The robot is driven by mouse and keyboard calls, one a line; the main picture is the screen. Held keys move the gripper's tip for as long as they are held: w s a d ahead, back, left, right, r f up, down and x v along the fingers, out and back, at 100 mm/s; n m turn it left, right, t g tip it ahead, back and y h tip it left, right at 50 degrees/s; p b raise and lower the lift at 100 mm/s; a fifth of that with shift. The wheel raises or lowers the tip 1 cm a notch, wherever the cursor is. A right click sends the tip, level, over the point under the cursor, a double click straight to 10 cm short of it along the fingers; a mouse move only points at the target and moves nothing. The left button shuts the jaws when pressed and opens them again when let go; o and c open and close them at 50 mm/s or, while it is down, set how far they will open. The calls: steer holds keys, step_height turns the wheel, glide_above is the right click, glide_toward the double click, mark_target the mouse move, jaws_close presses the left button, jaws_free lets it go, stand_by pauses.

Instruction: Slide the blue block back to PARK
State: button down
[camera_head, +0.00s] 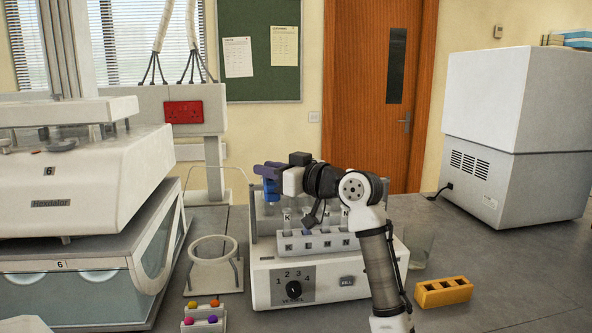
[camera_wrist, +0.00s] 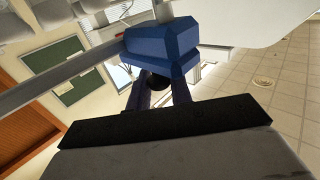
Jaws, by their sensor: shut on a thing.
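The blue block (camera_head: 271,190) is at the left end of the tester with the numbered dial, high above its base near the left upright post. It fills the upper middle of the wrist view (camera_wrist: 160,45), where a grey bar (camera_wrist: 62,80) runs to its left side. My gripper (camera_head: 266,171) reaches it from the right and above. Its two dark fingers (camera_wrist: 165,92) are shut on the block. The PARK mark cannot be made out in either view.
The tester (camera_head: 325,275) carries a row of glass tubes under my arm. A white ring stand (camera_head: 212,264) and a rack of coloured balls (camera_head: 203,317) are to its left. A yellow holed block (camera_head: 443,291) and a glass beaker (camera_head: 420,249) stand to the right.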

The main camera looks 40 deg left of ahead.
steer(key=shift+s+a, duration=0.5)
steer(key=shift+s, duration=0.15)
steer(key=c, duration=1.3)
jaws_free()
steer(key=shift+s+a, duration=0.1)
steer(key=shift+c, duration=0.2)
steer(key=shift+d, duration=0.25)
steer(key=w+d+b, duration=0.1)
steer(key=d+b, duration=0.2)
steer(key=d, duration=1)
steer(key=shift+d, duration=0.15)
steer(key=shift+w, duration=0.1)
